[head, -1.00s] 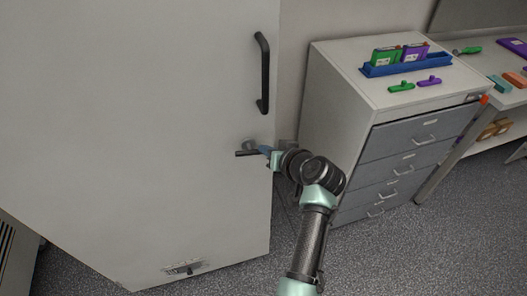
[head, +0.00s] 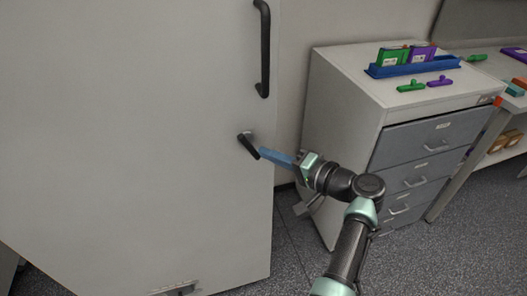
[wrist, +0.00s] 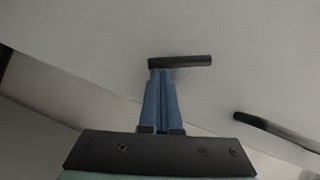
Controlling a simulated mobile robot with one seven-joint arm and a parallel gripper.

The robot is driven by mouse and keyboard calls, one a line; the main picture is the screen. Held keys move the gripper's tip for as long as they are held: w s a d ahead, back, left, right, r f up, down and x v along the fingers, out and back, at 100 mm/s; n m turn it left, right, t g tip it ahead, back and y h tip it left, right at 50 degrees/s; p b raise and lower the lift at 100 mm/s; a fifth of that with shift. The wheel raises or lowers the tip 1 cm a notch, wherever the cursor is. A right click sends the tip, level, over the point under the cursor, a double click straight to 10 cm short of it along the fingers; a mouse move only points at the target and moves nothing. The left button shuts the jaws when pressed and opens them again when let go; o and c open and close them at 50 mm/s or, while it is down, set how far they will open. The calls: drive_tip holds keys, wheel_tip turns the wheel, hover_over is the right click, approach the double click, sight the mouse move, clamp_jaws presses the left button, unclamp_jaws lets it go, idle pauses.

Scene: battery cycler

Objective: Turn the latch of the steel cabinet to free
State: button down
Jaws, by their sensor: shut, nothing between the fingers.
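The steel cabinet (head: 130,130) fills the left of the head view with its pale grey door. Its latch (head: 248,146) is a short dark lever on a round metal base, low on the door near the right edge. The lever slants down to the right in the head view. In the wrist view the latch (wrist: 190,61) lies across just beyond my fingertips. My gripper (head: 262,153) has blue fingers that are shut and empty. Their tips are at the lever's lower end, touching or very close. The wrist view also shows my gripper (wrist: 160,74) with the fingers together.
A black door handle (head: 264,50) stands out above the latch. A grey drawer cabinet (head: 335,110) is to the right, with a blue tray (head: 412,66) and green and purple items on top. A desk is beyond it. Speckled floor lies between.

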drive_tip(key=shift+s+a+f+m+t+y+b, duration=0.1)
drive_tip(key=shift+a+f+m+t+y+b, duration=0.1)
drive_tip(key=shift+f+m+y+b, duration=0.4)
drive_tip(key=shift+a+f+m+t+y+b, duration=0.15)
drive_tip(key=shift+m+y+b, duration=0.25)
drive_tip(key=shift+m+b, duration=0.45)
drive_tip(key=shift+r, duration=0.15)
